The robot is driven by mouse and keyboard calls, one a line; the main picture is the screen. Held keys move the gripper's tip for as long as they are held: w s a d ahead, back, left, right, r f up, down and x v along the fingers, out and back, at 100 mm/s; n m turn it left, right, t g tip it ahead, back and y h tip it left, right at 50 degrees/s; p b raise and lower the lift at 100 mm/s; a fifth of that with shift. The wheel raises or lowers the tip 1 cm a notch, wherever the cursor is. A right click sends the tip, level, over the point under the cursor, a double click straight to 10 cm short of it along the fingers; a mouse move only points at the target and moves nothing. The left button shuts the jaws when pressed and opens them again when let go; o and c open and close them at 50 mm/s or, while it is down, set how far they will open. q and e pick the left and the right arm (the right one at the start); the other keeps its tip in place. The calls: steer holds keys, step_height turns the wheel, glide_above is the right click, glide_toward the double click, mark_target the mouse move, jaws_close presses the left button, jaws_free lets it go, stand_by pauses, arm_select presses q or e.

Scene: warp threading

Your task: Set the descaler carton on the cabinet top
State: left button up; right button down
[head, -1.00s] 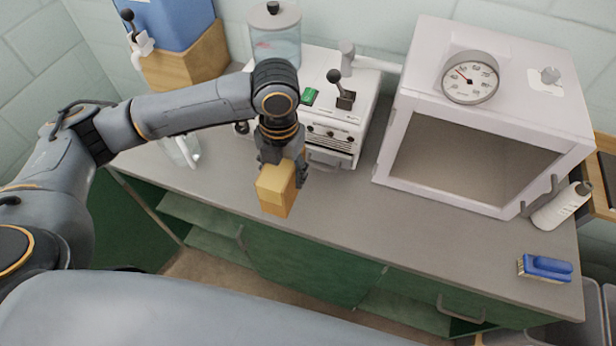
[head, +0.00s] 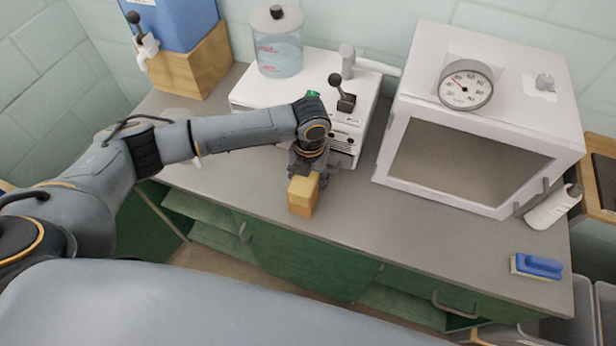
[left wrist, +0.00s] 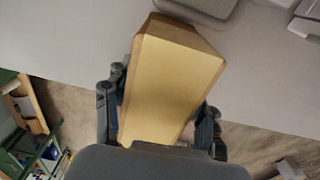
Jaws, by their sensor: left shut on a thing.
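The descaler carton (head: 303,195) is a plain yellow-tan box. My left gripper (head: 308,174) is shut on it, in front of the white machine, near the counter's front edge. The carton also fills the middle of the left wrist view (left wrist: 170,85), with the fingers of my left gripper (left wrist: 160,115) on both sides of it. The cabinet top (head: 430,240) is a grey surface over green doors. I cannot tell whether the carton touches it. My right gripper is not in view.
A white machine (head: 285,92) with a clear tank stands behind the carton. A white chamber with a dial (head: 400,60) stands to the right. A white bottle (head: 548,210) and a blue brush (head: 540,265) are at the far right. The grey top between carton and brush is clear.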

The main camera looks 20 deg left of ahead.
arm_select(q)
steer(key=shift+f, duration=0.1)
steer(key=o, duration=1.4)
steer(key=shift+r, duration=0.55)
step_height(320, 180, up, 11)
steer(key=b, duration=0.3)
steer(key=shift+w+d+r, duration=0.1)
steer(key=shift+r, duration=0.05)
